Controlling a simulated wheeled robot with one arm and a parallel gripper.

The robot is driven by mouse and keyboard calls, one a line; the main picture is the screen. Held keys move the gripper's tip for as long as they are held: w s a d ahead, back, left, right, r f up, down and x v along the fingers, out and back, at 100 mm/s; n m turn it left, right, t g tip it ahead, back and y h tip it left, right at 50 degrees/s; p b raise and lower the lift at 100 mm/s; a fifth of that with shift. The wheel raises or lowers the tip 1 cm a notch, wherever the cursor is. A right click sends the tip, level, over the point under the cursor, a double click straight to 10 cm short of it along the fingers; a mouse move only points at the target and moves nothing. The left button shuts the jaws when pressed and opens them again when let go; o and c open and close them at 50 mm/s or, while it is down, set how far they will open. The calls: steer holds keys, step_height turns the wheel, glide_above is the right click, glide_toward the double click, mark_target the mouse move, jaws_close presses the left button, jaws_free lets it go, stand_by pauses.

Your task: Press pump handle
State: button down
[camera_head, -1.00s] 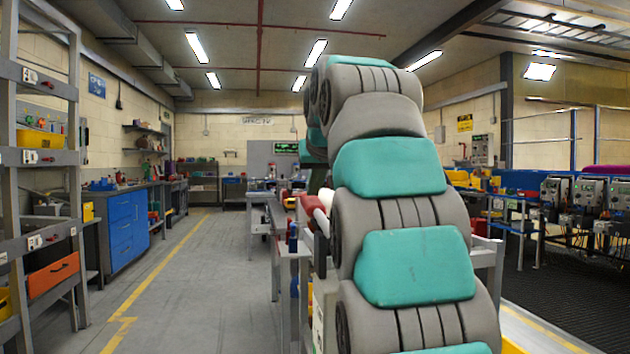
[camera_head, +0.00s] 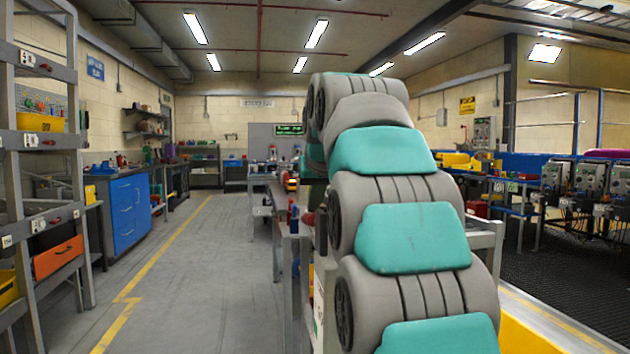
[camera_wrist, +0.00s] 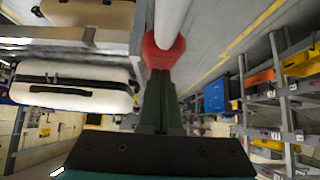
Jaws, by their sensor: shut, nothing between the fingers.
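In the wrist view a red piece (camera_wrist: 162,50) sits at the end of a pale round rod (camera_wrist: 173,18). It may be the pump handle, but I cannot tell for sure. My gripper (camera_wrist: 160,78), with dark green fingers, is shut and empty. Its fingertips point at the red piece and overlap it in the picture; whether they touch is unclear. In the head view my own arm hides the gripper and most of the area in front of it.
A white suitcase (camera_wrist: 70,86) and a brown one lie left of the gripper in the wrist view, by a grey metal frame (camera_wrist: 60,38). In the head view a shelf rack (camera_head: 45,140) and a blue cabinet (camera_head: 128,212) stand left. The floor aisle (camera_head: 190,280) is clear.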

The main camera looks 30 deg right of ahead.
steer(key=shift+f+g+p, duration=0.3)
steer(key=shift+f+g, duration=0.3)
steer(key=shift+f, duration=0.5)
steer(key=shift+v, duration=4.15)
steer(key=shift+w+d, duration=0.1)
